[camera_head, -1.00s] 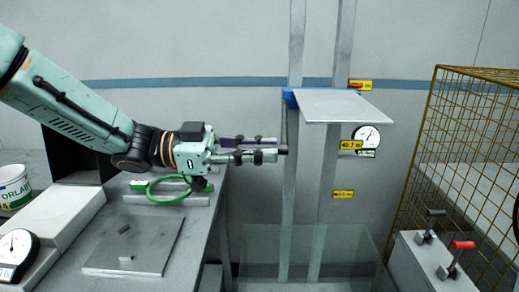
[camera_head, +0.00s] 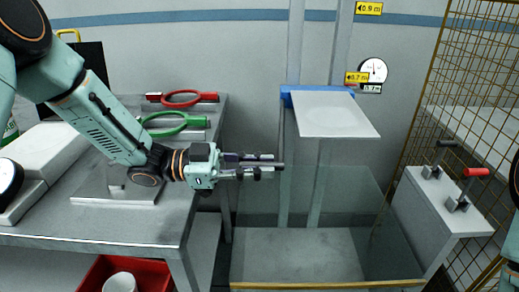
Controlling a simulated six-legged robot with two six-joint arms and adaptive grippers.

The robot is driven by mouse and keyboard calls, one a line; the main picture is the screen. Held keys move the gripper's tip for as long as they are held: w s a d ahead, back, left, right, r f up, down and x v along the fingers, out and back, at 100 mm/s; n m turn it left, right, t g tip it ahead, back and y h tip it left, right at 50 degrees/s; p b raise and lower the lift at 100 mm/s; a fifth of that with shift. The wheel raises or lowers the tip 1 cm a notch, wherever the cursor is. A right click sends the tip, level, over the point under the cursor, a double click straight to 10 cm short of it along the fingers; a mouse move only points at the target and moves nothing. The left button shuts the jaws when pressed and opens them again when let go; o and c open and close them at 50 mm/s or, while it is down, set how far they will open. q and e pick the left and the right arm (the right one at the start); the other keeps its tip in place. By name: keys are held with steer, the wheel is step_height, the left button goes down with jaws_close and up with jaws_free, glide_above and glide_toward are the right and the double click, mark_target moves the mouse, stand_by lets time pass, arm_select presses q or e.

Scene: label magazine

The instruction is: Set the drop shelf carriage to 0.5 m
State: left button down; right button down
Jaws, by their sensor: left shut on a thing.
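The drop shelf carriage is a blue block (camera_head: 287,99) on two vertical rails (camera_head: 294,50), bearing a flat pale shelf plate (camera_head: 338,115). Its blue edge sits just below the yellow 0.7 m label (camera_head: 357,78) in the picture; the 0.9 m label (camera_head: 369,8) is far above. No 0.5 m label shows, and the plate covers part of the rails. My left gripper (camera_head: 262,168) is shut on a dark handle bar (camera_head: 281,166) below and left of the plate, which a thin upright seems to join to the carriage. My right gripper is out of view.
A clear panel (camera_head: 260,205) stands around the rails' foot. A grey box with two levers (camera_head: 440,205) and a wire cage (camera_head: 470,75) are at right. A bench with green (camera_head: 175,124) and red (camera_head: 182,98) ring tools is at left. A round gauge (camera_head: 373,70) hangs behind.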

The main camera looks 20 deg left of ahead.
arm_select(q)
steer(key=shift+f+b, duration=0.45)
steer(key=shift+f, duration=1)
steer(key=c, duration=1.3)
jaws_free()
steer(key=shift+a+r, duration=0.1)
step_height(320, 180, up, 10)
